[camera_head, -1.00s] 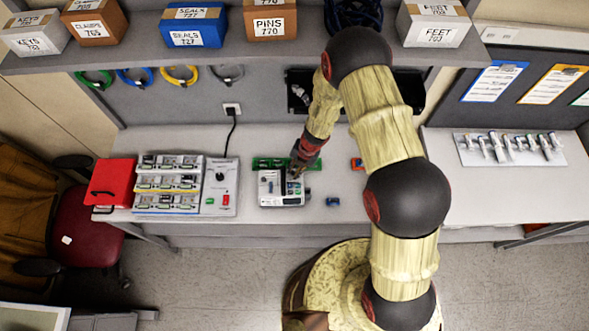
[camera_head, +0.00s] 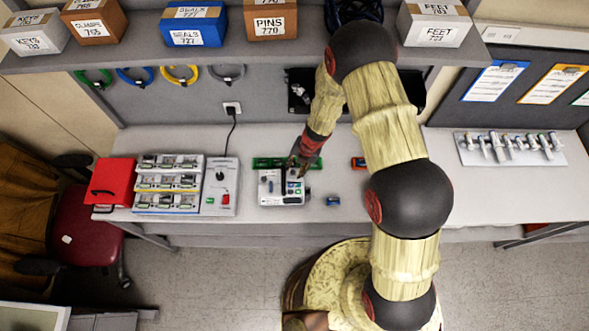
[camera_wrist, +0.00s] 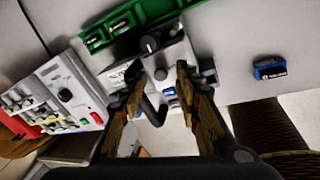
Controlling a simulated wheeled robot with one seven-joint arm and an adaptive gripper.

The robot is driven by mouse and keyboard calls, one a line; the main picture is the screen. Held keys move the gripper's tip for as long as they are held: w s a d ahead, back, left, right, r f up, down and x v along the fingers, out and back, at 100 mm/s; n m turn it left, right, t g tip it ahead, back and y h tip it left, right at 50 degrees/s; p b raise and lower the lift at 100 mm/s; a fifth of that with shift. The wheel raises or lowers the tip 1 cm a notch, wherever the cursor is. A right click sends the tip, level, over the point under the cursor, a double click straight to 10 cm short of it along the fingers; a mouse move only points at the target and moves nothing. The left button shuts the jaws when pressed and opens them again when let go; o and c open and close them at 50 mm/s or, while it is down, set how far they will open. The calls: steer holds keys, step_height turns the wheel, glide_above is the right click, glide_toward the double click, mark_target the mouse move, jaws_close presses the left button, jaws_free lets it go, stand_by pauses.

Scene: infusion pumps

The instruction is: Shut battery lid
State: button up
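The white infusion pump (camera_head: 272,189) sits on the bench in the head view, and part of its pale body shows in the wrist view (camera_wrist: 183,50). My gripper (camera_head: 292,173) is low over the pump's far right part. In the wrist view my gripper (camera_wrist: 157,72) is open, with a gap between its fingers and a round dark part inside that gap. A dark bar (camera_wrist: 151,110) slants below it, beside a blue piece (camera_wrist: 169,96) at the pump. I cannot tell for sure which dark part is the battery lid, or whether a finger touches it.
A blue battery-like block (camera_head: 333,201) lies right of the pump and also shows in the wrist view (camera_wrist: 269,68). A green tray (camera_head: 272,162) lies behind the pump. A charger rack (camera_head: 168,184) and red box (camera_head: 113,182) stand left.

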steer(key=v, duration=0.6)
steer(key=shift+r, duration=0.3)
steer(key=shift+d, duration=0.1)
